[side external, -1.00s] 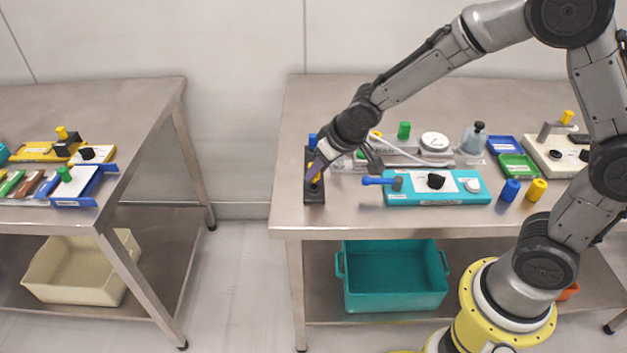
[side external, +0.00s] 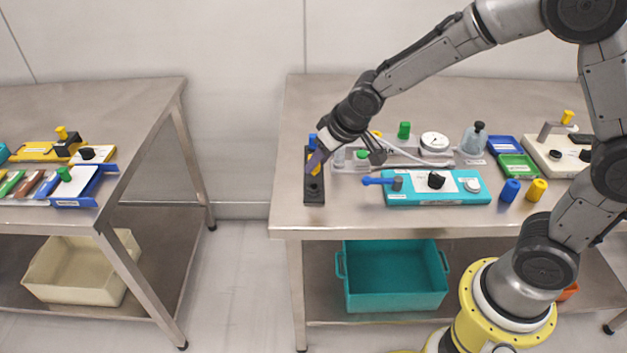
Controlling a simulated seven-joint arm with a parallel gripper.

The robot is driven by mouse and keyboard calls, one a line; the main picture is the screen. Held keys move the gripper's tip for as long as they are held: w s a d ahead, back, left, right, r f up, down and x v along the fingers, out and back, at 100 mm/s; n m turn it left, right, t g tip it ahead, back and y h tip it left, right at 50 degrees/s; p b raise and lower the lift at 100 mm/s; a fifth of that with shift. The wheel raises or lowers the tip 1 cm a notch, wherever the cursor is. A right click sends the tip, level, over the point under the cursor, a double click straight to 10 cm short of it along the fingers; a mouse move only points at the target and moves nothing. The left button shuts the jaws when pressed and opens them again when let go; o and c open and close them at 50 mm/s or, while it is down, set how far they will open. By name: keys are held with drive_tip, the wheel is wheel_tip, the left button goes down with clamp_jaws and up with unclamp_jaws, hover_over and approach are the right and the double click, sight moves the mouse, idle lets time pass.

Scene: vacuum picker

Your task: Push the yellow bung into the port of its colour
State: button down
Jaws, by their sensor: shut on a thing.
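A narrow black block (side external: 314,196) lies at the left end of the right table, with a blue bung (side external: 312,142) standing at its far end. My gripper (side external: 317,162) is over the block's middle, with its fingers reaching down and left. A yellow bung (side external: 316,170) shows between and beside the fingers, and the gripper is shut on it. The fingers hide part of the bung, and I cannot tell whether it touches the block. A dark round spot, perhaps a hole, shows on the block's near part. The port colours are not clear.
A teal box (side external: 437,199) with a blue handle lies right of the block. Behind it are a grey panel with a gauge (side external: 434,142) and a green bung (side external: 404,130). Loose blue (side external: 510,190) and yellow (side external: 537,189) bungs stand to the right.

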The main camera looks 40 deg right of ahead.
drive_tip(key=w+d+r, duration=0.1)
drive_tip(key=d+r, duration=0.2)
drive_tip(key=d, duration=0.9)
drive_tip(key=d+r, duration=0.2)
drive_tip(key=d, duration=1.1)
drive_tip(key=f, duration=0.5)
drive_tip(key=shift+a, duration=0.3)
drive_tip(key=shift+f, duration=0.35)
drive_tip(key=c, duration=1)
unclamp_jaws()
clamp_jaws()
drive_tip(key=shift+f, duration=1.25)
drive_tip(key=o, duration=0.6)
unclamp_jaws()
drive_tip(key=shift+c, duration=0.2)
